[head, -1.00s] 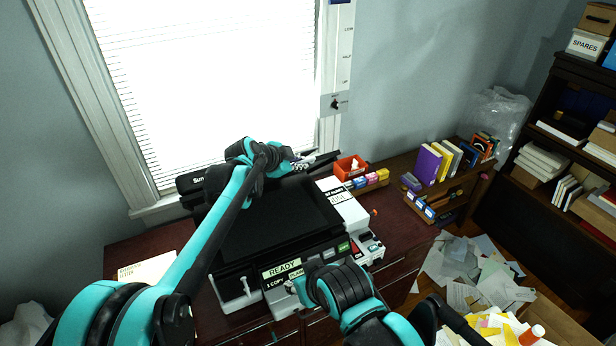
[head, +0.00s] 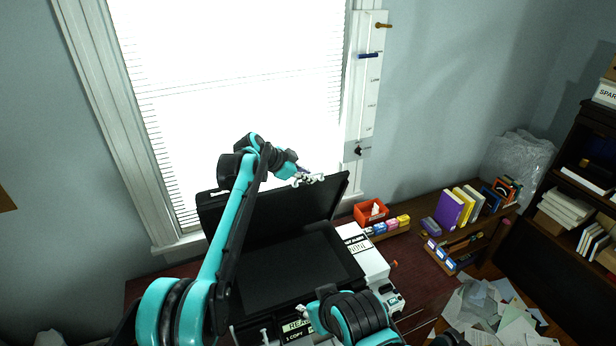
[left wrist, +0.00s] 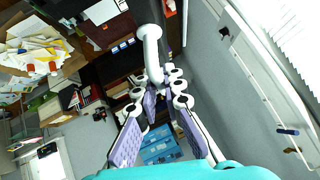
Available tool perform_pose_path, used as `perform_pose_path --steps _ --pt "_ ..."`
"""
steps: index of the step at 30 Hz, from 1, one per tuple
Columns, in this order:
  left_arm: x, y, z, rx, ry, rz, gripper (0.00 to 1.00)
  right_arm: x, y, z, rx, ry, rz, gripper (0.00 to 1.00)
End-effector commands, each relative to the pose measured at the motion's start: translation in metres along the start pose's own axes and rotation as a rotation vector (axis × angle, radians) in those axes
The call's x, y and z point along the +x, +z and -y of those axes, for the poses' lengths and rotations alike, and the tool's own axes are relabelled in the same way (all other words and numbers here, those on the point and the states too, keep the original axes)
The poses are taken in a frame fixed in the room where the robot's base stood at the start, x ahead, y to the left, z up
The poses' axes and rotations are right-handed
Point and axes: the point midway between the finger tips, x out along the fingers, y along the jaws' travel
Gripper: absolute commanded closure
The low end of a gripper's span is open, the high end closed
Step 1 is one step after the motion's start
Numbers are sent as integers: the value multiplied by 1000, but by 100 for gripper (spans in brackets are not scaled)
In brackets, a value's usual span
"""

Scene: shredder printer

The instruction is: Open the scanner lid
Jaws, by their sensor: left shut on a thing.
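The scanner lid (head: 265,208) stands raised as a dark panel at the back of the black printer, its underside facing me. The flat dark scanner bed (head: 285,268) is exposed in front of it. My left gripper (head: 307,180) is at the lid's upper edge, in front of the bright window. In the left wrist view its purple-padded fingers (left wrist: 165,88) are shut on a white bar-like handle (left wrist: 152,48). My right gripper (head: 303,312) is low at the printer's front panel, mostly hidden by its own arm; its jaws cannot be made out.
A white unit (head: 366,252) stands right of the scanner bed. An orange bin (head: 370,212) and a shelf with upright books (head: 465,205) are farther right. Papers (head: 495,312) litter the floor. The window blind (head: 235,90) is behind the lid.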

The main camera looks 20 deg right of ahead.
Motion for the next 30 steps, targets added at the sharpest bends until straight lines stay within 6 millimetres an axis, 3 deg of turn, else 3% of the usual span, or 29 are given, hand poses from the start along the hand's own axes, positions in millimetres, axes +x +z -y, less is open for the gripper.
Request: perform_pose_path --steps 6,7,9,20,23,30 --pt "0 1 0 1 -2 2 100 0 0 0 0 0 0 60" --pt "0 1 0 1 -1 2 86 0 0 0 0 0 0 60" --pt "0 1 0 1 -1 2 70 0 0 0 0 0 0 60" --pt "-4 0 0 0 -1 1 70 0 0 0 0 0 0 60" --pt "-16 0 1 -1 -2 1 70 0 0 0 0 0 0 60" --pt "-68 1 1 -2 -2 2 70 0 0 0 0 0 0 60"
